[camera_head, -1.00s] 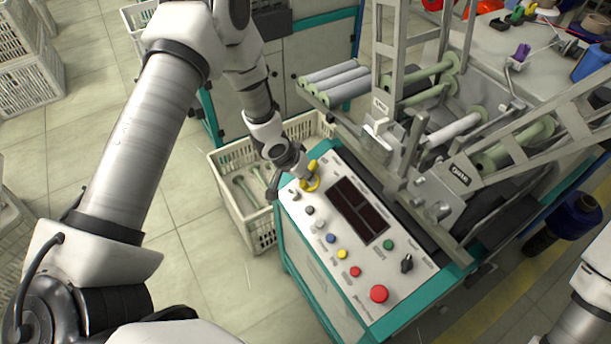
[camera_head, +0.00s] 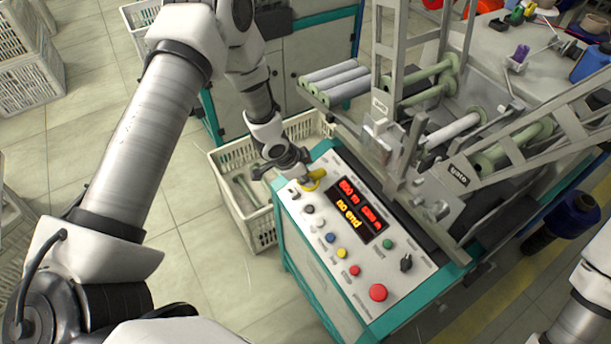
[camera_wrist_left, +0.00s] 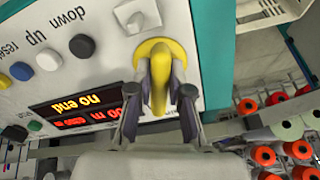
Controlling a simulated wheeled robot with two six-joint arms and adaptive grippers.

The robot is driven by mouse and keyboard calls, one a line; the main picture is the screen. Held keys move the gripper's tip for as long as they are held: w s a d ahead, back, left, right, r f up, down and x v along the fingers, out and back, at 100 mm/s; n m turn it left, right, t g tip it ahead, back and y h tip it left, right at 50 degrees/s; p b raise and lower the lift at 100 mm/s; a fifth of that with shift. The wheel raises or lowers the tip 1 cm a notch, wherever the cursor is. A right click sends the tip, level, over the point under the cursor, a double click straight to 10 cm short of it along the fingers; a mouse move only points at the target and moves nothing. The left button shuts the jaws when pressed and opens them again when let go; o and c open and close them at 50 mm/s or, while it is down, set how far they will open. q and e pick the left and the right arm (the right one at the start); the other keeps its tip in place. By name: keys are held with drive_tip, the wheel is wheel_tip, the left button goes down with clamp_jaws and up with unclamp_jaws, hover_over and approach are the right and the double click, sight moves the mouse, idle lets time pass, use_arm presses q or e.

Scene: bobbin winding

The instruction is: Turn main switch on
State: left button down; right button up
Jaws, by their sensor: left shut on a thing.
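The yellow main switch (camera_head: 314,178) sits at the upper end of the machine's white control panel (camera_head: 335,262). My left gripper (camera_head: 306,178) is at the switch, its arm coming down from above. In the left wrist view the yellow switch handle (camera_wrist_left: 158,80) stands between the two dark fingers of my left gripper (camera_wrist_left: 160,95), which are shut on it. The panel display (camera_head: 357,212) is lit with red and yellow characters; it also shows lit in the left wrist view (camera_wrist_left: 80,110). My right gripper is out of view.
A red button (camera_head: 378,292), a black knob (camera_head: 406,262) and several small coloured buttons are on the same panel. A white crate (camera_head: 236,212) stands left of the machine. Metal frames and green-ended rollers (camera_head: 440,70) rise behind the panel.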

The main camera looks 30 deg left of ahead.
use_arm(q)
drive_tip(key=shift+w+m, duration=0.1)
drive_tip(key=shift+m, duration=1)
drive_tip(key=c, duration=1.1)
unclamp_jaws()
drive_tip(key=shift+d, duration=0.15)
drive_tip(key=v, duration=1.2)
drive_tip(key=shift+f, duration=0.1)
